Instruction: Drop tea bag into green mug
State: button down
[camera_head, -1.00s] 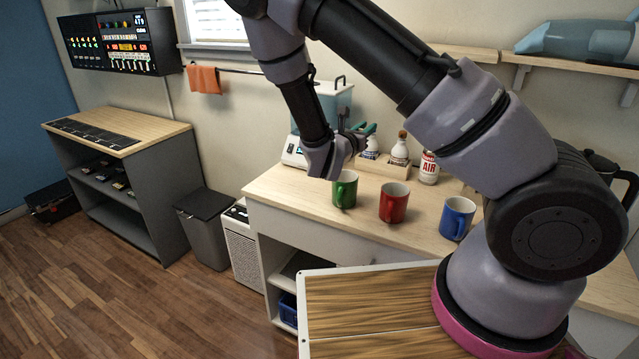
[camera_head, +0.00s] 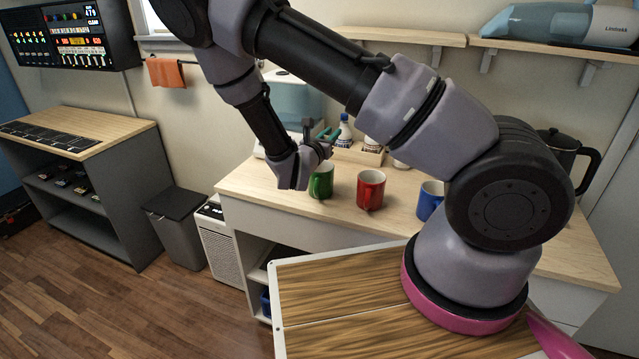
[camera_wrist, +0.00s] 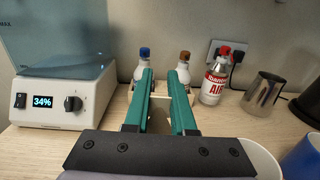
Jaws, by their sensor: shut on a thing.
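The green mug (camera_head: 321,181) stands upright on the wooden counter in the head view, to the left of the red mug. My gripper (camera_head: 328,134) is just above it, with its teal fingers level and pointing toward the back wall. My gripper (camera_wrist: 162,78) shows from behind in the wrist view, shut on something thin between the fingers. I cannot make out the tea bag itself in either view. The green mug is hidden below the gripper in the wrist view.
The red mug (camera_head: 370,188) and blue mug (camera_head: 430,200) stand to the right. Behind are bottles (camera_wrist: 143,64) in a wooden holder, a spray can (camera_wrist: 214,82), a metal jug (camera_wrist: 262,93) and a machine reading 34% (camera_wrist: 60,110). The counter's front left is clear.

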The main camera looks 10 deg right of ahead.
jog(key=c, duration=0.7)
grip_release()
jog(key=v, duration=1)
jog(key=shift+s+a, duration=0.2)
jog(key=shift+s, duration=0.15)
